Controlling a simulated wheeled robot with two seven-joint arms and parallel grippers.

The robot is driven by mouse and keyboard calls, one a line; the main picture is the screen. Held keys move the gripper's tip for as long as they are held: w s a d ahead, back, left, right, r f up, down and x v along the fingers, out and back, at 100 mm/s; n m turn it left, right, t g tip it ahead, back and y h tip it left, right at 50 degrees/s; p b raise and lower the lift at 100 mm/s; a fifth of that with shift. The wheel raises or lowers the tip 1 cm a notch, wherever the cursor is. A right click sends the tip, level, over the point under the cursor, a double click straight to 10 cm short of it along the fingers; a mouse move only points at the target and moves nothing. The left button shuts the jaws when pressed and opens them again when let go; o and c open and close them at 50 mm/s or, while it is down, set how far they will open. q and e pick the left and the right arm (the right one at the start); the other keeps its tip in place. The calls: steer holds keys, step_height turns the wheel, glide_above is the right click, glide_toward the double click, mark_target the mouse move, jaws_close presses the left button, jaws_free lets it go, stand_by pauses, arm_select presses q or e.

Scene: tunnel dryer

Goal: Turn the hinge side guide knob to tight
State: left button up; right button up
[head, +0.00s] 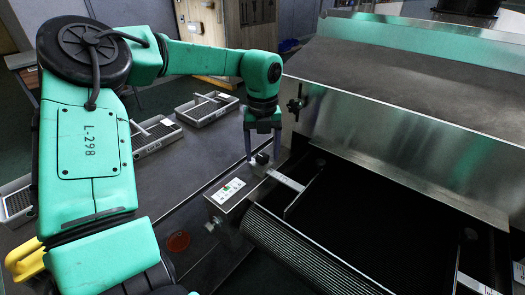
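A small black knob (262,158) sits at the outer end of a light metal guide bar (288,181), beside the dark belt opening; I take it to be the hinge side guide knob. My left gripper (262,156) points down over it, one grey finger on each side. The fingers look apart, with a gap between them and the knob, so the gripper looks open. How the knob is set cannot be read from here. My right gripper is not in view.
The steel dryer hood (380,120) rises behind the opening, with a black handle (297,104) on its near side. A labelled box (228,192) sits left of the ribbed roller (310,255). Metal trays (207,109) stand on the grey table (185,172).

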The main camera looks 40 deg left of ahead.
mark_target(262, 156)
arm_select(q)
step_height(262, 156, up, 15)
steer(key=p, duration=0.1)
steer(key=shift+f, duration=0.2)
stand_by(0.4)
